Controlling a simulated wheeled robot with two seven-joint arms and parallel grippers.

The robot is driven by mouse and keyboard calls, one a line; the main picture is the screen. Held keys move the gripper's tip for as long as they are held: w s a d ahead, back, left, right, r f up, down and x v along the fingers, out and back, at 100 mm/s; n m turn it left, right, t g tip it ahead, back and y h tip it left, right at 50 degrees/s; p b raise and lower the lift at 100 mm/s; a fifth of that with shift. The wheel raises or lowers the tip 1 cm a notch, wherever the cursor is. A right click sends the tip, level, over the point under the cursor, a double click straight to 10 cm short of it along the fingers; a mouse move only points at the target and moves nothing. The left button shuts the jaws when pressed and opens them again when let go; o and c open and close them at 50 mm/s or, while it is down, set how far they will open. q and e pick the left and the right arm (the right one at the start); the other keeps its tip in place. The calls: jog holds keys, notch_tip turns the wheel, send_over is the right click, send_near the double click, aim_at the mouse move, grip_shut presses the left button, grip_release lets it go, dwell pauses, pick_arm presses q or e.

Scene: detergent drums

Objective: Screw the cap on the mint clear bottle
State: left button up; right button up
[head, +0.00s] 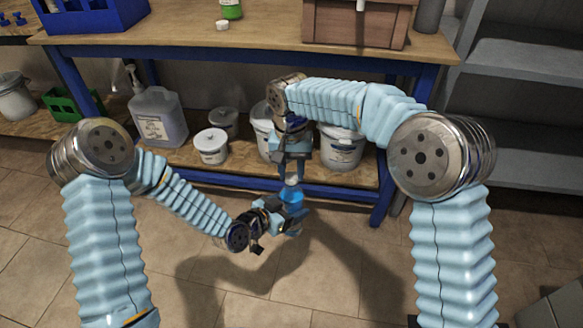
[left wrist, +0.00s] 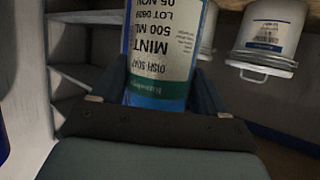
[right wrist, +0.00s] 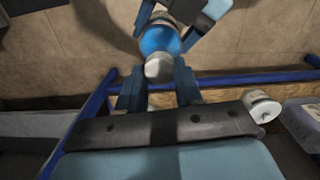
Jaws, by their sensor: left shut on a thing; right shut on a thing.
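The mint bottle (head: 294,197) has clear blue contents and is held in the air in front of the lower shelf. Its white label, reading MINT and 500 ML, shows in the left wrist view (left wrist: 165,45). My left gripper (head: 288,204) is shut around the bottle's body. A white cap (right wrist: 158,69) sits at the bottle's top end, between the fingers of my right gripper (right wrist: 158,90), which points down from above. In the head view the cap (head: 292,181) lines up over the bottle. Whether its thread is engaged is hidden.
A wooden workbench (head: 180,33) with blue legs stands behind, carrying a green bottle (head: 231,9), a small white cap (head: 222,26), a blue crate (head: 95,15) and a brown box (head: 357,25). White drums (head: 211,147) and a jug (head: 158,118) stand on its lower shelf.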

jog(key=shift+f, duration=0.1)
jog(key=m, duration=1)
jog(key=shift+m, duration=0.3)
jog(key=m, duration=0.6)
jog(key=shift+s, duration=0.1)
jog(key=m, duration=1)
jog(key=shift+s, duration=0.1)
jog(key=m, duration=0.4)
jog(key=shift+s+f+m, duration=0.1)
jog(key=shift+f+m, duration=0.1)
jog(key=shift+m, duration=0.1)
jog(key=shift+r+m, duration=0.2)
jog(key=shift+m, duration=0.5)
